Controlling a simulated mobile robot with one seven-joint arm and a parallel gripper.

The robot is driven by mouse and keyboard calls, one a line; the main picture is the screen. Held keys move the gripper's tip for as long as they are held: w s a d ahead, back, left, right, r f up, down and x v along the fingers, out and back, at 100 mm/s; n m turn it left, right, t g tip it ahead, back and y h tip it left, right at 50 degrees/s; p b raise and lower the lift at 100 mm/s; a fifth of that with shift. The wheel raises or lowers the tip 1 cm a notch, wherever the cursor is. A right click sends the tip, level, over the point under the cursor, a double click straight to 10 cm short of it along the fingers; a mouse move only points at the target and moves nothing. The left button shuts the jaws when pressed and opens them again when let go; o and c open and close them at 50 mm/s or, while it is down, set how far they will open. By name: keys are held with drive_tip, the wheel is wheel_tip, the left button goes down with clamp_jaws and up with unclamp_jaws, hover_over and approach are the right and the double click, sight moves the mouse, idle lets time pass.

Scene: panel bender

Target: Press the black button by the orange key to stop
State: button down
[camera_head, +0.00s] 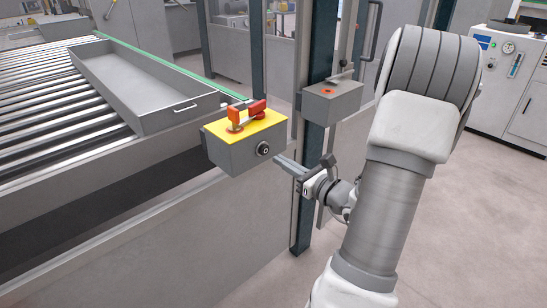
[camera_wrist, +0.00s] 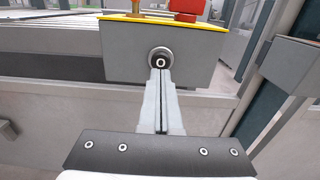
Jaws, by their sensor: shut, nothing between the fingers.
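A grey control box (camera_head: 230,152) with a yellow top is mounted at the conveyor's side. An orange key (camera_head: 236,119) and a red part (camera_head: 254,109) sit on its top. The black button (camera_head: 264,149), with a white ring mark and a metal collar, is on the box's side face. In the wrist view the button (camera_wrist: 160,60) shows just beyond the fingertips. My gripper (camera_head: 279,160) is shut and empty, and its fingers point at the button. In the wrist view the fingertips (camera_wrist: 161,72) overlap the button's lower edge; I cannot tell whether they touch it.
A roller conveyor (camera_head: 50,125) with a grey tray (camera_head: 135,85) lies to the left. A second grey box (camera_head: 332,102) with an orange button hangs on a post behind my gripper. A white cabinet (camera_head: 510,95) stands at right. The floor between is clear.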

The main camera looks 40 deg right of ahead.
sight(265, 151)
drive_tip(key=shift+w+a, duration=0.1)
drive_tip(key=shift+w, duration=1.75)
